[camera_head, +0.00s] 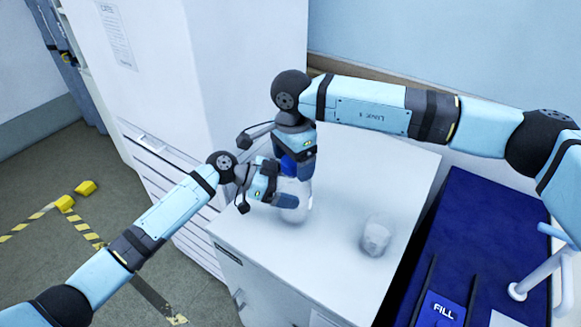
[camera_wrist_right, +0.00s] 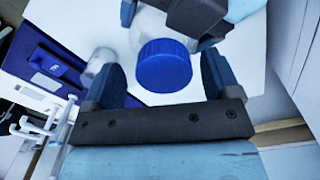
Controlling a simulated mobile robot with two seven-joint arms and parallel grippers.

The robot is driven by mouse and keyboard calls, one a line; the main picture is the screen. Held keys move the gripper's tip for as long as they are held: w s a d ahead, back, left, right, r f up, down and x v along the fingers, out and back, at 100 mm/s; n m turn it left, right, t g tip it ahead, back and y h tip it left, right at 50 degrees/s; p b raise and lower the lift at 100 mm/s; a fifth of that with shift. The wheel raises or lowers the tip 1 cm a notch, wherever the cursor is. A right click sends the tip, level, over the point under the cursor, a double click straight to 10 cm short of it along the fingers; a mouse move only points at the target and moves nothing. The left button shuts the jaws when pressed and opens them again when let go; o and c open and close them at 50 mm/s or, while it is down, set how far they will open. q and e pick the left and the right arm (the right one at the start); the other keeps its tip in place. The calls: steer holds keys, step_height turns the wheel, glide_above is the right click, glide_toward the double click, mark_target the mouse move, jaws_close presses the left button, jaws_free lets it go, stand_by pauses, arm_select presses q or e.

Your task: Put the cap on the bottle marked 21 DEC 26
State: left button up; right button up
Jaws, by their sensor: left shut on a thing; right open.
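A blue cap (camera_head: 289,165) is at the top of a clear, whitish bottle (camera_head: 293,211) standing on the white cabinet top. In the right wrist view the cap (camera_wrist_right: 164,66) looks seated over the bottle's mouth, with the bottle (camera_wrist_right: 148,24) behind it; how tight it is I cannot tell. My left gripper (camera_head: 288,188) is shut on the bottle from the left. My right gripper (camera_wrist_right: 162,72) is open, its fingers on either side of the cap with gaps showing. No date marking is readable on the bottle.
Another clear, whitish container (camera_head: 376,237) stands on the cabinet top (camera_head: 330,270) to the right, apart from the grippers. A blue bench (camera_head: 470,240) with a FILL sign (camera_head: 442,309) lies beyond it. A tall white cabinet (camera_head: 200,70) stands behind on the left.

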arm_select(q)
steer(key=shift+s, duration=0.2)
arm_select(e)
steer(key=shift+s+a+r, duration=0.1)
steer(key=shift+a+r, duration=0.05)
steer(key=shift+r, duration=0.75)
steer(key=shift+a+r, duration=0.2)
steer(key=shift+r, duration=0.65)
steer(key=shift+s+a+r, duration=0.1)
steer(key=shift+a+r, duration=0.05)
steer(key=shift+r, duration=0.75)
arm_select(q)
steer(key=o, duration=1.4)
steer(key=shift+f, duration=0.1)
steer(key=shift+o, duration=0.2)
steer(key=shift+a, duration=0.1)
steer(key=b+v, duration=0.2)
steer(key=v, duration=1.1)
steer(key=shift+a+r, duration=0.2)
steer(key=shift+a, duration=0.1)
arm_select(e)
step_height(320, 180, down, 2)
steer(key=shift+f, duration=0.1)
